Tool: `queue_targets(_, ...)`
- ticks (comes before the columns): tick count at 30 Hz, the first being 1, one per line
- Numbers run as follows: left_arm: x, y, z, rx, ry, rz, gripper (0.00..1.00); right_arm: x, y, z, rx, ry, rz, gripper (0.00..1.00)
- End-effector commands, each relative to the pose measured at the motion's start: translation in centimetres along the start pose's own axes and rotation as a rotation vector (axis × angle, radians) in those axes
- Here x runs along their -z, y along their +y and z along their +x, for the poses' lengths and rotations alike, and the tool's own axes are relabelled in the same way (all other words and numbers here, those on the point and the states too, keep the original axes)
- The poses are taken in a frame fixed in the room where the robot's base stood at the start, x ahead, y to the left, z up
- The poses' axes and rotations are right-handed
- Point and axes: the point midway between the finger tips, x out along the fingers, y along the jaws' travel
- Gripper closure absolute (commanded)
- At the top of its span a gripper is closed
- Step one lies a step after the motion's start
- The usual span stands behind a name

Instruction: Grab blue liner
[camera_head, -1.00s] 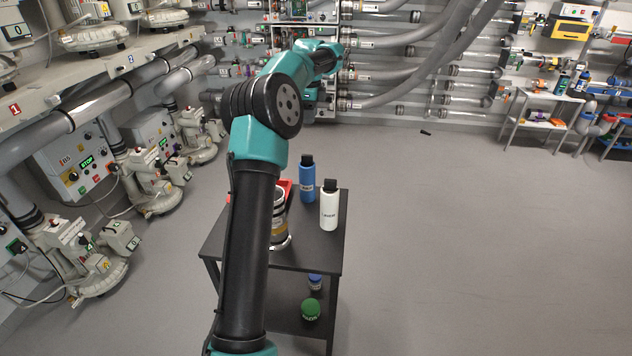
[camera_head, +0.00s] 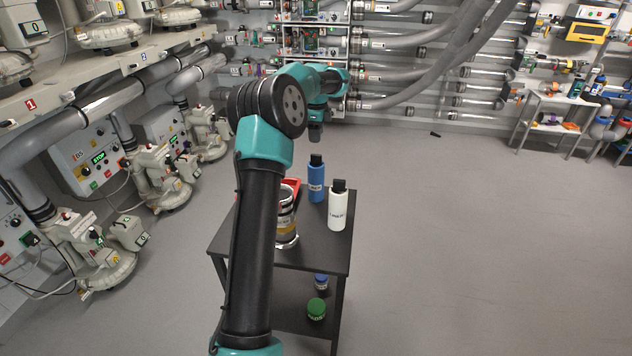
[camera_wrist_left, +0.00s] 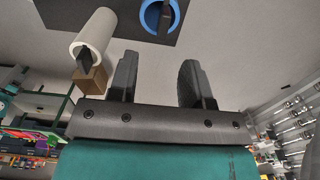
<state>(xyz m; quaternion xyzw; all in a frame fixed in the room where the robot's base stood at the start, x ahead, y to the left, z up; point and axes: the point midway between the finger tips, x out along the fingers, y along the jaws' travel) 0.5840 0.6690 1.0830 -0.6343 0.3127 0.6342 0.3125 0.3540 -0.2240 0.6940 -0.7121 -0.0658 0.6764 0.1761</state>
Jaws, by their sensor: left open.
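A blue bottle (camera_head: 316,181) with a black cap stands upright on a small dark table (camera_head: 322,258), behind a white bottle (camera_head: 338,209). My left gripper (camera_head: 316,136) is above and beyond the blue bottle in the head view, pointing down, apart from it. In the left wrist view, my left gripper (camera_wrist_left: 158,60) has its two fingers spread with nothing between them. There the blue bottle (camera_wrist_left: 150,18) shows from above, ahead of the fingertips, and the white bottle (camera_wrist_left: 94,36) is to its left. My right gripper is in neither view.
A metallic canister (camera_head: 287,228) and a red item (camera_head: 293,184) are on the table, partly hidden by my arm. A blue-lidded jar (camera_head: 321,282) and a green-lidded jar (camera_head: 316,308) are on the lower shelf.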

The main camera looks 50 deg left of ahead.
Motion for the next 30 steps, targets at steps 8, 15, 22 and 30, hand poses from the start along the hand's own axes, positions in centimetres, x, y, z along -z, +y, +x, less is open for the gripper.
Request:
queue_targets(8, 0.0, 0.0, 3.9, 0.000, -0.001, 0.001, 0.55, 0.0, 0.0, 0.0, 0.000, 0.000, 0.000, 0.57)
queue_targets(15, 0.0, 0.0, 4.2, 0.001, 0.000, 0.000, 0.55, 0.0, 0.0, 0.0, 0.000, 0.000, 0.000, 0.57)
queue_targets(22, 0.0, -0.1, 4.7, -0.001, -0.001, 0.000, 0.55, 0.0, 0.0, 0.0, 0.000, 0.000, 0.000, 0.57)
queue_targets(30, -0.1, -0.4, 8.0, -0.002, -0.001, 0.000, 0.55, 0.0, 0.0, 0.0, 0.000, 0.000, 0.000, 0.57)
